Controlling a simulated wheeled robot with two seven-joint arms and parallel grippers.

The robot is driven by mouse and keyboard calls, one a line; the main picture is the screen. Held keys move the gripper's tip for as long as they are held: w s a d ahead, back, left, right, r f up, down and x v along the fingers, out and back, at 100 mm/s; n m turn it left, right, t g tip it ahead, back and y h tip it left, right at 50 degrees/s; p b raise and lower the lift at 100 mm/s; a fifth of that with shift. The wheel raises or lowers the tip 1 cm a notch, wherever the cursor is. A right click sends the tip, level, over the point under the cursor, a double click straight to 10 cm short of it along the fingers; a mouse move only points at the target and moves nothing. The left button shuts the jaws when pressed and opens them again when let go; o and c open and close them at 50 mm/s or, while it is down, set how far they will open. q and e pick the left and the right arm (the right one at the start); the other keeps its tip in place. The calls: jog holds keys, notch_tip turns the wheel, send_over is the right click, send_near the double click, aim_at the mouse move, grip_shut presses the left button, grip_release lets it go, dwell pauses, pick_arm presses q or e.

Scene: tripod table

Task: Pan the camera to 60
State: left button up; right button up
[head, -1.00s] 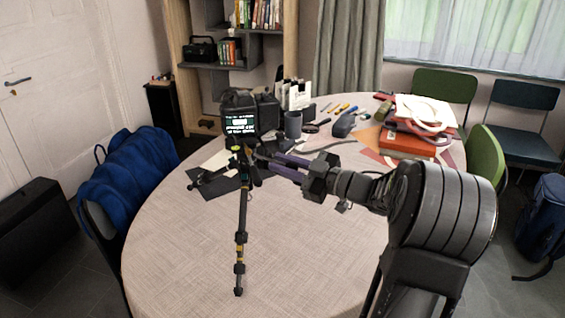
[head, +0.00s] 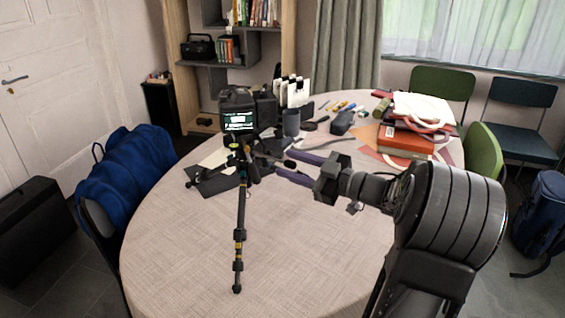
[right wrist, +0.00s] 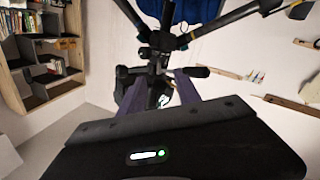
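The black camera (head: 237,103) stands on a tripod (head: 240,215) on the round table, its lit screen (head: 238,121) facing me. The screen's text is too small to read. A dark pan handle (head: 290,164) sticks out to the right from the tripod head. My right gripper (head: 284,161) is to the right of the tripod head, its purple fingers apart on either side of the handle's end. In the right wrist view, the fingers (right wrist: 155,90) are also apart, with dark tripod-head parts beyond and between them. My left gripper is out of view.
The table (head: 180,250) is clear at the front left. Behind the tripod are a grey mug (head: 291,122) and white card holders (head: 293,92).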

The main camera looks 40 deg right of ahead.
jog(key=b+v, duration=0.1)
jog(key=v, duration=0.3)
jog(key=shift+s+d+b, duration=0.1)
jog(key=shift+s+b, duration=0.1)
jog(key=shift+b, duration=0.15)
